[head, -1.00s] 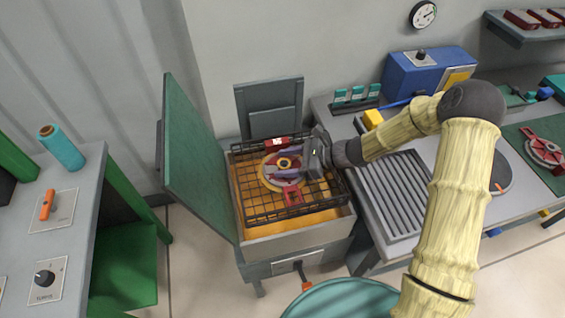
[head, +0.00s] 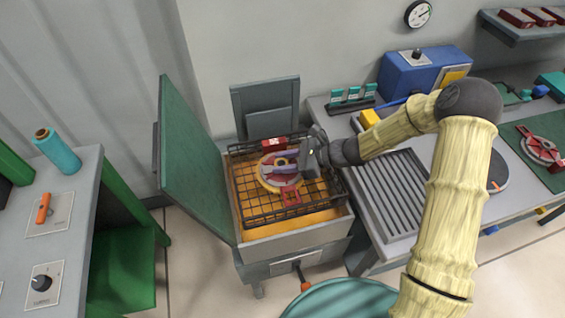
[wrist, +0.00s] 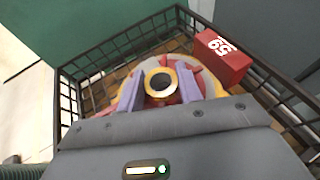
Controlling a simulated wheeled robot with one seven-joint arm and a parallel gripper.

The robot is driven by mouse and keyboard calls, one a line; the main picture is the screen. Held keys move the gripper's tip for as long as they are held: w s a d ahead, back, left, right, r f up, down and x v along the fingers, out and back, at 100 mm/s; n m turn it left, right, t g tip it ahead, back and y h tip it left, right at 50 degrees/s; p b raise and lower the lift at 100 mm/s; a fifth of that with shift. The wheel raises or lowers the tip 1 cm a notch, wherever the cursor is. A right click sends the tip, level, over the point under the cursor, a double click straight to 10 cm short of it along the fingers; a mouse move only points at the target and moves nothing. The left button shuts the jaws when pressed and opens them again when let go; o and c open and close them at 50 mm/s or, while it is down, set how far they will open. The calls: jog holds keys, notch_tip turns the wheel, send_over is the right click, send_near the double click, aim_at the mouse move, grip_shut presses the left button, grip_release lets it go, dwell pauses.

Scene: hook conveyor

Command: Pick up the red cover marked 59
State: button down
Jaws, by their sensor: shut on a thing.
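The red cover (head: 290,193), round with a pale yellow rim and a yellow-ringed hub, lies in a black wire basket (head: 245,206). In the wrist view its hub (wrist: 160,82) sits between my two purple fingers. A red block (wrist: 222,58) with a white 59 is at the cover's far right edge; I cannot tell whether it is joined to the cover. It also shows in the head view (head: 273,147). My gripper (head: 283,162) reaches in from the right and is shut on the cover at its hub. My fingers hide part of the cover.
The basket sits in a grey box (head: 300,228) with an orange interior. Its green lid (head: 195,165) stands open at left. A workbench with a ribbed grey tray (head: 395,195) is at right. Another red part (head: 540,147) lies on a green mat there.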

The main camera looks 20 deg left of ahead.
aim_at(284, 163)
notch_tip(284, 163, up, 10)
jog(key=b, duration=0.1)
dwell(0.4)
